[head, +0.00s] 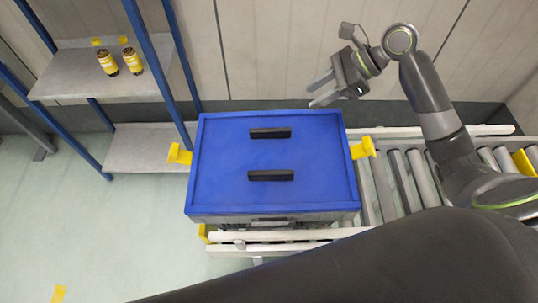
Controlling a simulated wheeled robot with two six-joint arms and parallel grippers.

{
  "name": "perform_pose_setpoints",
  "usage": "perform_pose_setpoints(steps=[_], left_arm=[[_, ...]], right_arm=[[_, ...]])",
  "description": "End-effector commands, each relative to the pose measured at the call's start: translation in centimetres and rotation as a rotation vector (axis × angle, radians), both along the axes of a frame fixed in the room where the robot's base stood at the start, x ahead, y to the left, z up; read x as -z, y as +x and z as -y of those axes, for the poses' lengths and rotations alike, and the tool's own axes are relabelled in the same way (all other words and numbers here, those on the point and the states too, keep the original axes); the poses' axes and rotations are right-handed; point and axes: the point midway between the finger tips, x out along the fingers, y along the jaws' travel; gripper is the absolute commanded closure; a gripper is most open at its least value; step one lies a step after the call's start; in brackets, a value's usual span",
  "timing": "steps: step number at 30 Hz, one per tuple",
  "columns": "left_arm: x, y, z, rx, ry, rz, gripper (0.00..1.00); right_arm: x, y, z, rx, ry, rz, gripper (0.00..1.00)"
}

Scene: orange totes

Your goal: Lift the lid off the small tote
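A blue lid (228,160) with two black bar handles, a far one (270,133) and a near one (271,175), lies flat on the small tote. Only a grey strip of the tote's front (215,219) shows below the lid; its inside is hidden. My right gripper (312,96) is open and empty, just beyond the lid's far edge, right of the handles in the picture. It appears apart from the lid, but its height above it is hard to tell. My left gripper is not in view.
The tote stands at the roller conveyor (400,180), which runs right. Yellow pieces stick out left (179,154) and right (363,148) of the lid. A blue-post shelf (70,78) at the left holds two yellow-labelled cans (132,61). The floor at left is mostly clear.

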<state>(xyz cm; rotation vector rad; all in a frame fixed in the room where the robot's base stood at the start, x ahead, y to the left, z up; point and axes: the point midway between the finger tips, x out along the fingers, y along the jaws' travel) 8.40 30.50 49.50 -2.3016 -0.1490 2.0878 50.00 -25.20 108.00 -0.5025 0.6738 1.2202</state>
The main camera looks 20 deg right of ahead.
Motion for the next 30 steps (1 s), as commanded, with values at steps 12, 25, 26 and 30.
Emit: perform_pose_setpoints(steps=[12,25,26,30], left_arm=[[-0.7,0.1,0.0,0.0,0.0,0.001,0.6],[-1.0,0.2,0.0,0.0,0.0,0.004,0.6],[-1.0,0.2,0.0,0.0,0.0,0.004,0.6],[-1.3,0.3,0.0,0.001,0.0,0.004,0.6]], right_arm=[[4.4,1.1,-4.4,-0.001,0.006,-0.004,0.6],[8.2,2.1,-7.8,-0.001,0.001,-0.002,0.6],[8.3,2.1,-7.9,-0.001,0.001,-0.002,0.6],[9.5,2.0,-8.5,0.0,0.003,-0.007,0.6]])
